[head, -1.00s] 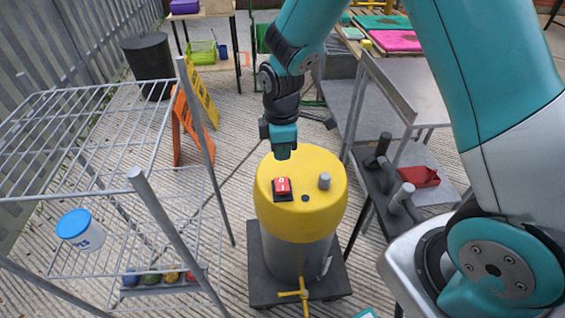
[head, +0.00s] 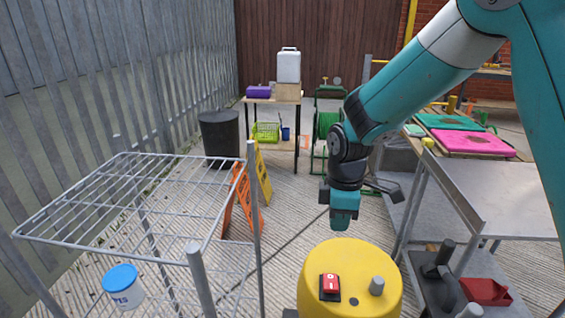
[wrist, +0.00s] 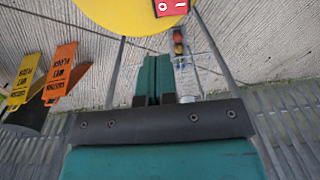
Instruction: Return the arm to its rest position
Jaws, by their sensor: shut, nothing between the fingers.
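My gripper (head: 343,222) points down in the head view, above and behind the yellow-topped machine (head: 350,262). Its fingers are together with nothing between them, and it is apart from the machine. In the wrist view the closed teal fingers (wrist: 154,78) show at the centre, with part of the yellow top (wrist: 125,12) beyond them. A red switch (head: 330,285) sits on the yellow top, and it also shows at the top edge of the wrist view (wrist: 170,7). My arm reaches in from the upper right.
A wire rack (head: 130,200) stands at left with a blue-lidded tub (head: 122,288). Orange (head: 243,200) and yellow (head: 262,177) signs stand behind it. A metal table (head: 490,190) is at right. A black bin (head: 220,140) and a table with a white container (head: 288,65) are farther back.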

